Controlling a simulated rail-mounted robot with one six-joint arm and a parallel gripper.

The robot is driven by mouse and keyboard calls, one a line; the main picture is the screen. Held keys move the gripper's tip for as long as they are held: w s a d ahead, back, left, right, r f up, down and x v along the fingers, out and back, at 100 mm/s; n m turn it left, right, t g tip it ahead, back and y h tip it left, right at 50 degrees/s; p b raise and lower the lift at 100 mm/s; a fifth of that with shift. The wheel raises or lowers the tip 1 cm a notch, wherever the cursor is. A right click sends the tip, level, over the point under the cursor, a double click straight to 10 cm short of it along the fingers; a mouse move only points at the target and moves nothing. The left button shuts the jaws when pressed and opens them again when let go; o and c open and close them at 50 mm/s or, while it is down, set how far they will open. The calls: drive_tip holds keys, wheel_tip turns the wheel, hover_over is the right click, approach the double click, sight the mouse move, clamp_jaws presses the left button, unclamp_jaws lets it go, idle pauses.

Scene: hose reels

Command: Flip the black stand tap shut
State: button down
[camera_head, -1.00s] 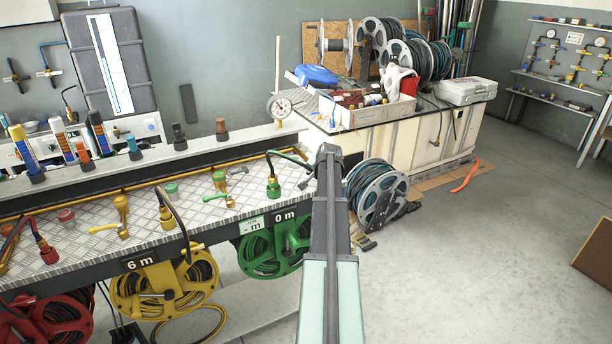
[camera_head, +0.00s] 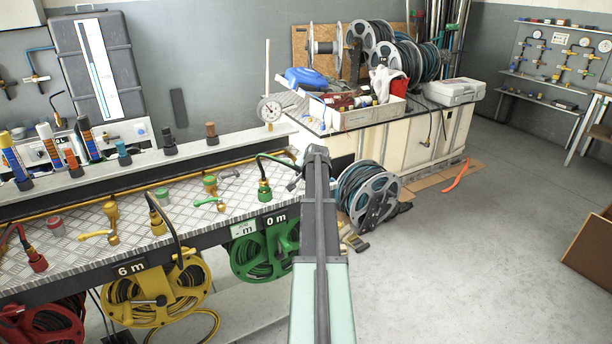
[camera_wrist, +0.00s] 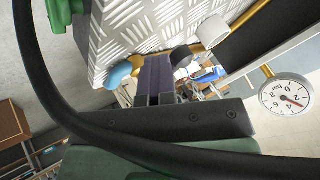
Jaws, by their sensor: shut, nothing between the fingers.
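My gripper (camera_wrist: 153,80) is shut and empty in the wrist view, its dark fingers pointing toward the patterned metal bench top (camera_wrist: 130,35). In the head view my arm reaches to the right end of the bench, and its fingers are hard to make out there. A dark rounded part (camera_wrist: 181,57) shows just beside the fingertips in the wrist view. I cannot tell whether it is the black stand tap or whether it touches them. No tap is clearly identifiable as the black one.
A black hose (camera_wrist: 45,85) arcs close across the wrist view. A pressure gauge (camera_wrist: 287,95) stands nearby, also visible in the head view (camera_head: 269,108). A green-lever tap (camera_head: 208,203) and a yellow-lever tap (camera_head: 97,235) stand further left. Open floor (camera_head: 450,270) lies right.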

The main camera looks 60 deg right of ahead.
drive_tip(key=shift+s+a+f, duration=0.2)
drive_tip(key=shift+s+a, duration=0.05)
drive_tip(key=shift+a, duration=0.1)
drive_tip(key=s+a+r+p, duration=0.5)
drive_tip(key=a+r+p, duration=0.2)
drive_tip(key=shift+s+r, duration=0.15)
drive_tip(key=shift+s, duration=0.25)
drive_tip(key=a+f+n+g+y, duration=0.2)
drive_tip(key=a+n, duration=0.6)
drive_tip(key=a, duration=2)
drive_tip(key=s+a+f+n+g+y, duration=0.1)
drive_tip(key=a+n+g, duration=0.3)
drive_tip(key=a, duration=2.5)
drive_tip(key=f+n+y, duration=0.1)
drive_tip(key=n, duration=0.3)
drive_tip(key=shift+s+a+y, duration=0.2)
drive_tip(key=shift+s+y, duration=0.1)
drive_tip(key=shift+y, duration=0.1)
